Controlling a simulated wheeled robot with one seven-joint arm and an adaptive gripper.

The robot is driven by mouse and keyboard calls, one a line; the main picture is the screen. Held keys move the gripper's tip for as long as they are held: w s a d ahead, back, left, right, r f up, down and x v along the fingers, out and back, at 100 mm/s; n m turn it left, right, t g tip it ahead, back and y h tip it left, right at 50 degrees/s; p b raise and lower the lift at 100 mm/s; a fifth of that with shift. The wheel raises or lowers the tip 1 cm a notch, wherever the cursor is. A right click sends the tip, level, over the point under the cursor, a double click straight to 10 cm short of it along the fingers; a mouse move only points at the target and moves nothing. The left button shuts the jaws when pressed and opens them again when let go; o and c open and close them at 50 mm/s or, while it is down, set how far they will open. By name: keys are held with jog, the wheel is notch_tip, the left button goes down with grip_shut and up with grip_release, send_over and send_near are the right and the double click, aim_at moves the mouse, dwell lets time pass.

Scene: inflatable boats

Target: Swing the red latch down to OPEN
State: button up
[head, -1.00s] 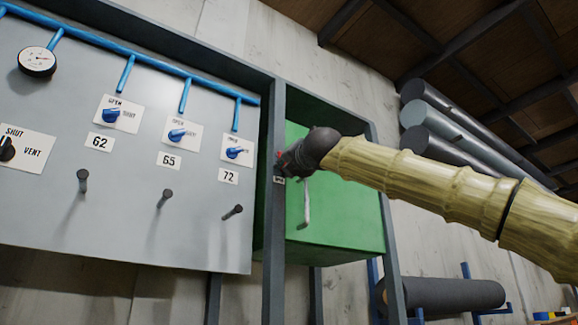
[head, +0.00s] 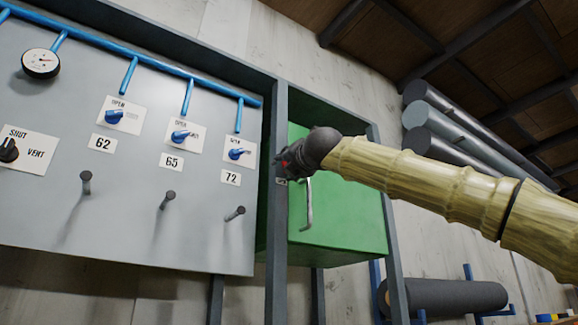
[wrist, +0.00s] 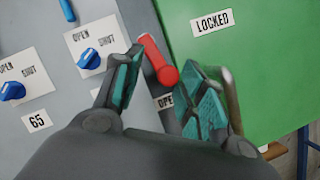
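The red latch (wrist: 159,62) shows in the wrist view on the dark post beside the green box. It slants from upper left to lower right, and its rounded red end lies between my gripper's fingers. My gripper (wrist: 163,87) is open, with one teal-padded finger on each side of the latch end and gaps visible. An OPEN label (wrist: 165,101) below the latch is partly hidden by a finger. In the head view my gripper (head: 283,162) is at the post, and only a speck of red shows.
A grey panel (head: 130,215) with blue knobs, numbered plates and pegs is left of the post. A metal handle (head: 308,205) hangs on the green box near my gripper. Dark rolls (head: 440,125) are on the wall at right.

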jog(key=v, duration=1.2)
jog(key=shift+f, duration=0.15)
